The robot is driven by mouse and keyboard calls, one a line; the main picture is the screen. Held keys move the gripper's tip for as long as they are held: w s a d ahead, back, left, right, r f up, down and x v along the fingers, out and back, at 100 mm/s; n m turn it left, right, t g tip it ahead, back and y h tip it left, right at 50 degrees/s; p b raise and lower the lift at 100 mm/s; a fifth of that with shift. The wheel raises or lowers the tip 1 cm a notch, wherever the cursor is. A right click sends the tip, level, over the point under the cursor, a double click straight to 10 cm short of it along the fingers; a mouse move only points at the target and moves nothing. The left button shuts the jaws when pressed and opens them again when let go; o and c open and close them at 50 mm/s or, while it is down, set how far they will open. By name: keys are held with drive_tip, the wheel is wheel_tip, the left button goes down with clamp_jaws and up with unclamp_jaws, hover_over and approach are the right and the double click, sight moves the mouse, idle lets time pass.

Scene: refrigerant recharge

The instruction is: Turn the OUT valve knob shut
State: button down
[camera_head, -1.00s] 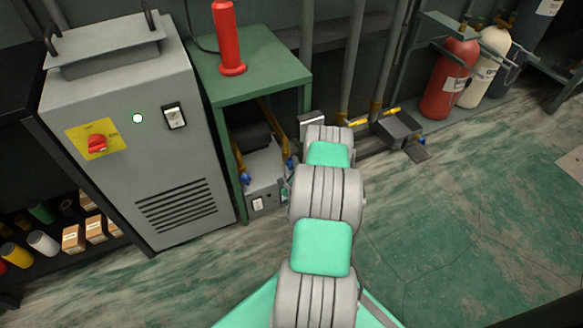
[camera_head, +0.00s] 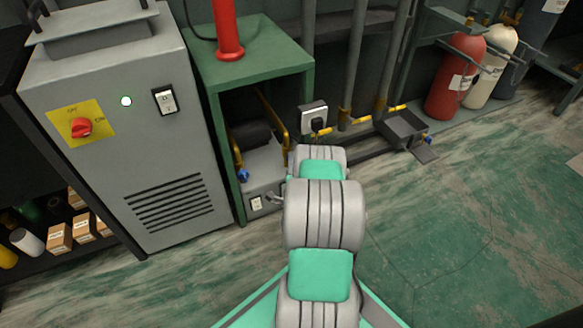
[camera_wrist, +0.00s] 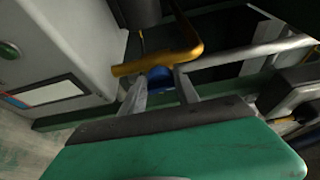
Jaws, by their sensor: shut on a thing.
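In the wrist view a blue valve knob (camera_wrist: 158,75) sits under the bend of a yellow pipe (camera_wrist: 160,62). My gripper (camera_wrist: 161,88) is shut on this knob, one grey finger on each side. No OUT lettering is readable, so I cannot confirm the label. In the head view another blue knob (camera_head: 243,175) shows on the left front of the grey unit (camera_head: 265,178) under the green bench. My arm hides the right side of that unit, my fingertips and the held knob.
The grey cabinet (camera_head: 170,160) with a red rotary switch (camera_head: 81,127) stands left of the bench. The green bench (camera_head: 260,50) overhangs the unit. A wall socket (camera_head: 313,115) and a dark tray (camera_head: 402,130) are to the right.

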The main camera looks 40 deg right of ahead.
drive_tip(key=shift+w, duration=0.1)
idle(0.4)
drive_tip(key=c, duration=1.2)
unclamp_jaws()
drive_tip(key=shift+a, duration=0.1)
